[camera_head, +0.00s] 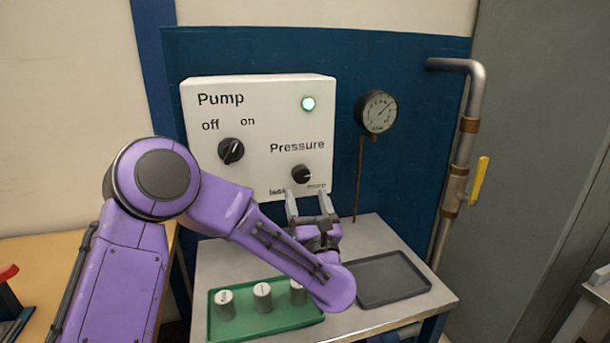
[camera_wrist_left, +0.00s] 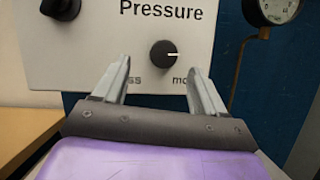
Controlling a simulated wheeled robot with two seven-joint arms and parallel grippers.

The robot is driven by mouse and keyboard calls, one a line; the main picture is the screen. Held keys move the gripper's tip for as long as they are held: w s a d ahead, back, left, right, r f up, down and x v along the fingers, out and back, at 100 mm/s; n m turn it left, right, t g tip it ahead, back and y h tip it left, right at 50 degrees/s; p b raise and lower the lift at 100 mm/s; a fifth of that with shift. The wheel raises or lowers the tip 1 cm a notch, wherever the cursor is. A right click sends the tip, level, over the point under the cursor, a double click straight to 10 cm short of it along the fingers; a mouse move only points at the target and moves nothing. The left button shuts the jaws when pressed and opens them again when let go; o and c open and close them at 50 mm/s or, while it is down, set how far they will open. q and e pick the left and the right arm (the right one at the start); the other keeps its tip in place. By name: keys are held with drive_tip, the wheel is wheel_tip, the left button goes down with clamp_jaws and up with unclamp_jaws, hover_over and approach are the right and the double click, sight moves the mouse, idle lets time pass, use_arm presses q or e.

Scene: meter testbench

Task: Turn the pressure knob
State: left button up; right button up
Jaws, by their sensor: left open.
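The pressure knob (camera_head: 301,174) is a small black dial low on the right of the white panel (camera_head: 262,115), under the word "Pressure". Its white mark points right, toward "more", in the left wrist view (camera_wrist_left: 164,54). My left gripper (camera_head: 306,198) is open just below the knob in the head view. In the left wrist view its two fingers (camera_wrist_left: 161,78) stand apart, one to each side below the knob, with nothing between them. I cannot tell how far the fingertips are from the panel. My right gripper is not in view.
A gauge (camera_head: 377,111) and a pipe with a yellow handle (camera_head: 479,181) stand to the right.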

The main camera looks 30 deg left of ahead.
sight(303, 178)
use_arm(q)
drive_tip(key=x, duration=0.2)
drive_tip(key=p+x, duration=0.1)
drive_tip(key=x, duration=0.1)
drive_tip(key=w+f+x, duration=0.1)
drive_tip(key=x, duration=0.1)
drive_tip(key=shift+w+r+p, duration=0.1)
drive_tip(key=shift+w+p, duration=0.05)
drive_tip(key=shift+p, duration=0.25)
drive_tip(key=shift+r, duration=0.1)
drive_tip(key=shift+a, duration=0.1)
drive_tip(key=c, duration=1.1)
drive_tip(key=shift+o, duration=0.2)
drive_tip(key=shift+m+t+h+b, duration=0.3)
drive_tip(key=shift+m+t+h, duration=0.3)
drive_tip(key=shift+m, duration=0.5)
drive_tip(key=o, duration=1.1)
drive_tip(key=shift+c, duration=0.2)
